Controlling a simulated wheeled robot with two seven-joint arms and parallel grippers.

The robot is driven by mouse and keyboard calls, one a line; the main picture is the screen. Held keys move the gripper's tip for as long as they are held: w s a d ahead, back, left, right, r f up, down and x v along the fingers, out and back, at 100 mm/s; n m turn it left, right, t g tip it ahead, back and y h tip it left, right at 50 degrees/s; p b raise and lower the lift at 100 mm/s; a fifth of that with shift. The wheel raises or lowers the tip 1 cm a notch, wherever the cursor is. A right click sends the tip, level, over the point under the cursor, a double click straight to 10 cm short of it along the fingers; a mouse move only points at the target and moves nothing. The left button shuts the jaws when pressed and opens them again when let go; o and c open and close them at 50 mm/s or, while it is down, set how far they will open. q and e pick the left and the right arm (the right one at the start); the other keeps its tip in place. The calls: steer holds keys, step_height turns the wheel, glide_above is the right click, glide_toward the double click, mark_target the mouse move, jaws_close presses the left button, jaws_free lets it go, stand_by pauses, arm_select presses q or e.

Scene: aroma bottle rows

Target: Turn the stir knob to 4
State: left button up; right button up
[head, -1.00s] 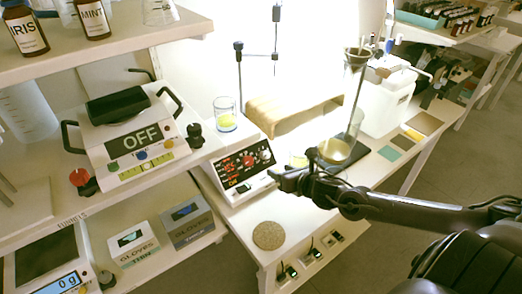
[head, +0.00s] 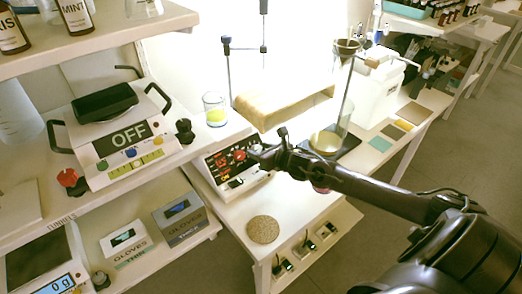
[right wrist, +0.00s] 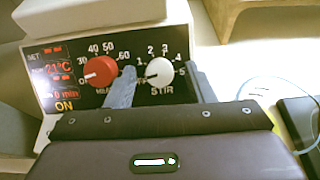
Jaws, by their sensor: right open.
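The hotplate stirrer (head: 228,165) stands on the white bench, its sloped black panel facing me. In the right wrist view, the white stir knob (right wrist: 159,71) sits on the panel's right part, with numbers 1 to 5 around it. Its pointer seems to face lower left, near the off end. The red heat knob (right wrist: 99,70) is to its left. My right gripper (head: 268,147) is at the panel's right side. In the wrist view its open fingers (right wrist: 163,88) stand either side of the stir knob, the left finger between the two knobs. Contact cannot be told.
A beaker (head: 327,142) on a dark pad stands to the right. A round cork mat (head: 263,229) lies in front. A shelf with another device marked OFF (head: 115,140) is at left.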

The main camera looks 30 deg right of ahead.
steer(key=shift+c, duration=0.4)
steer(key=c, duration=0.9)
